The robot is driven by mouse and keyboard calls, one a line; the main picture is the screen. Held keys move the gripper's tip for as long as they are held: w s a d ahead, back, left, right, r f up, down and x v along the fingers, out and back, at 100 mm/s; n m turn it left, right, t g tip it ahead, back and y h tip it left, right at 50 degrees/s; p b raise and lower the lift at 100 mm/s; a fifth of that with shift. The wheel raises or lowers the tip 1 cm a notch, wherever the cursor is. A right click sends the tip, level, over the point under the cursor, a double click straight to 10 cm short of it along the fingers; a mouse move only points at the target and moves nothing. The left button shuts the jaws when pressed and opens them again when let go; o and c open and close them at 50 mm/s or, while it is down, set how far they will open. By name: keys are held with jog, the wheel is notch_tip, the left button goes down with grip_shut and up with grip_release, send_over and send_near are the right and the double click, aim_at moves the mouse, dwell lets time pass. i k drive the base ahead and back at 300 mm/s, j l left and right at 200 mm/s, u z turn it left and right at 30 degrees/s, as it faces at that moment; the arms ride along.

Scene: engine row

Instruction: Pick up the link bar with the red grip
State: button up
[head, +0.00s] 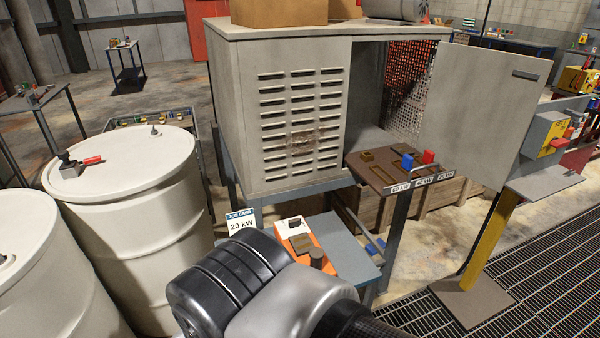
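A small upright red grip (428,157) stands on the brown board (377,176) in front of the open cabinet, toward the board's right side. The bar under it is too small to make out. A blue grip (407,161) stands just left of it. The board's front edge carries labels reading 60 kW, 40 kW and 20 kW (447,176). A job card (241,222) reading 20 kW stands lower left. My arm shows at the bottom middle, well below and left of the board. My gripper's fingers are not visible.
The grey cabinet (275,100) has its door (485,110) swung open to the right of the board. An orange device (305,250) sits on a low blue-grey table (345,262). A white drum (130,215) at left bears a red-handled item (90,161). Floor grating (540,265) lies at right.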

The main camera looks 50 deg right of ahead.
aim_at(429, 158)
jog(key=z, duration=2.45)
jog(key=u, duration=1.4)
jog(key=k+z, duration=0.15)
jog(key=z, duration=1.35)
